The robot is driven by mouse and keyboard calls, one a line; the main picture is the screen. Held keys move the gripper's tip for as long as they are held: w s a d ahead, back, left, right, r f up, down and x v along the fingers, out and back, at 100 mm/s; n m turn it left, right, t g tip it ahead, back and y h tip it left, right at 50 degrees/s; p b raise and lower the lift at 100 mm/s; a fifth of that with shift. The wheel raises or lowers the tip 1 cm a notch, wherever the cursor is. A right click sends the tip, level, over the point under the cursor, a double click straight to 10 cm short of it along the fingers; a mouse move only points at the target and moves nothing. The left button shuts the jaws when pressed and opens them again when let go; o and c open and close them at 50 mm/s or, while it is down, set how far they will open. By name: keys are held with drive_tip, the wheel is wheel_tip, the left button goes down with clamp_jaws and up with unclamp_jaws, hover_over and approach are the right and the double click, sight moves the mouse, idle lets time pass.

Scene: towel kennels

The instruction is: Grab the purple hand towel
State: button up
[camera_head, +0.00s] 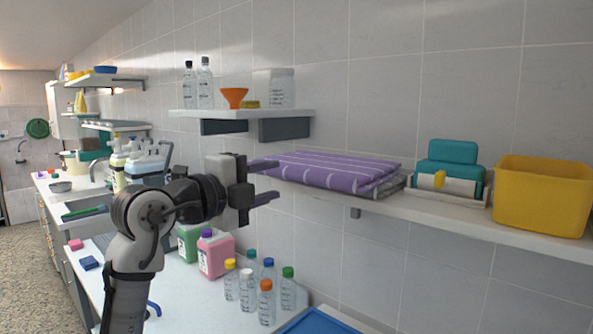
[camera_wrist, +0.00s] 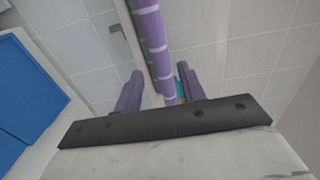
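The purple hand towel (camera_head: 335,172), with thin white stripes, lies folded flat on the long wall shelf. My gripper (camera_head: 277,180) is at the towel's left front end, with one finger above the other. In the wrist view, the two purple-grey fingers of my gripper (camera_wrist: 161,88) stand apart with a gap between them. The folded edge of the towel (camera_wrist: 152,35) shows as a striped purple band in line with this gap. I cannot tell whether the fingers touch the towel or how far the edge reaches between them.
A grey cloth (camera_head: 392,185) lies under or beside the towel's right end. To the right on the shelf (camera_head: 455,216) are a teal-topped item (camera_head: 450,165) and a yellow bin (camera_head: 545,195). A smaller shelf (camera_head: 240,115) is above. Several bottles (camera_head: 265,290) and a blue tray (camera_head: 318,322) stand below.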

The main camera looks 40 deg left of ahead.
drive_tip(key=shift+w+d+p, duration=0.15)
drive_tip(key=shift+w+p, duration=0.1)
drive_tip(key=shift+w, duration=1.45)
drive_tip(key=shift+w+d+p, duration=0.15)
drive_tip(key=shift+w+p, duration=0.1)
drive_tip(key=shift+w, duration=1.45)
drive_tip(key=c, duration=0.9)
drive_tip(key=shift+r+p, duration=0.95)
drive_tip(key=shift+r, duration=0.45)
clamp_jaws()
drive_tip(key=shift+f, duration=0.1)
approach(295, 174)
drive_tip(key=s+r, duration=0.4)
drive_tip(key=r, duration=0.3)
drive_tip(key=shift+s+a+r+p, duration=0.15)
drive_tip(key=shift+s+r+p, duration=0.15)
drive_tip(key=shift+s+r, duration=0.1)
